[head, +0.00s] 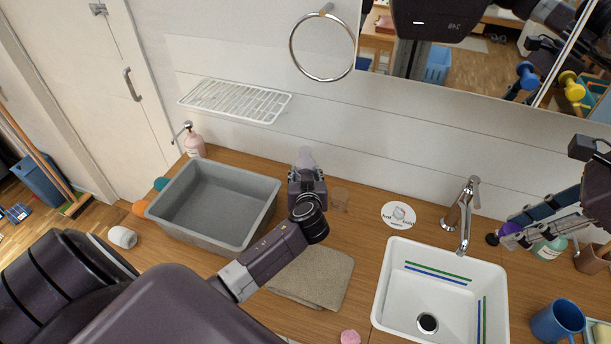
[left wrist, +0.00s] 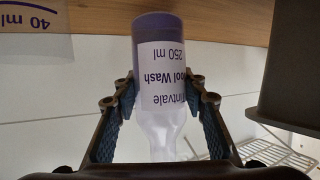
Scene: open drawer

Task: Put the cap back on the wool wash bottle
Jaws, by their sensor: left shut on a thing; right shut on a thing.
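The wool wash bottle (left wrist: 170,80) stands between the fingers of my left gripper (left wrist: 165,98), which is shut on its sides. Its label reads upside down in the left wrist view; purple liquid fills the end by the counter, and the other end is clear. In the head view, the pale, translucent bottle (head: 305,157) shows just beyond my left gripper (head: 305,172), with no cap visible on it. My right gripper (head: 505,238), at the right above the counter, is shut on a small purple thing (head: 511,228) that looks like the cap. Its fingers partly hide it.
A translucent measuring cup (head: 338,198) stands right of the bottle. A grey basin (head: 262,208) is left, a folded cloth (head: 325,280) in front. The white sink (head: 388,290) and tap (head: 462,210) lie between my grippers. A teal bottle (head: 549,249) and blue mug (head: 557,320) stand right.

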